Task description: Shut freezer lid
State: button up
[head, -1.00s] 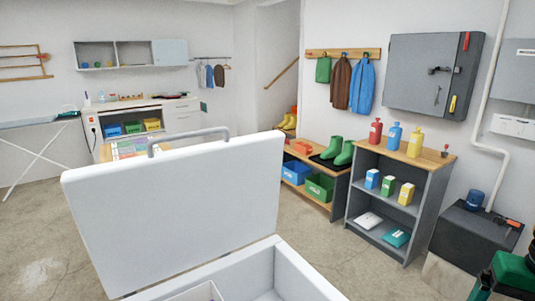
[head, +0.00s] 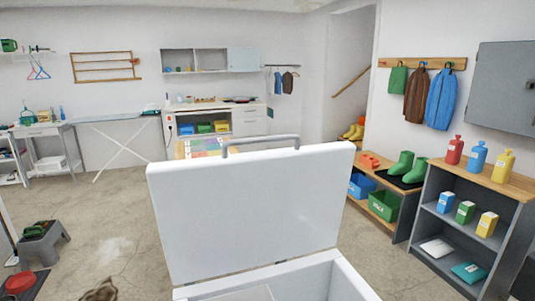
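The white chest freezer (head: 335,284) stands at the bottom centre of the head view, and only its upper rim and part of the inside show. Its white freezer lid (head: 250,212) is raised, standing nearly upright with its broad face toward me. A grey bar handle (head: 261,142) runs along the lid's top edge. My gripper is not in view.
A grey shelf unit (head: 440,229) with bottles and boxes stands to the right of the freezer. A low wooden bench (head: 399,183) with green boots is behind it. A grey step stool (head: 41,246) stands at the left. The floor (head: 125,215) left of the freezer is mostly clear.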

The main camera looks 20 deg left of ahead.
aim_at(225, 213)
jog(key=u, duration=1.6)
jog(key=k, duration=0.7)
jog(key=z, duration=0.45)
jog(key=i, duration=1.05)
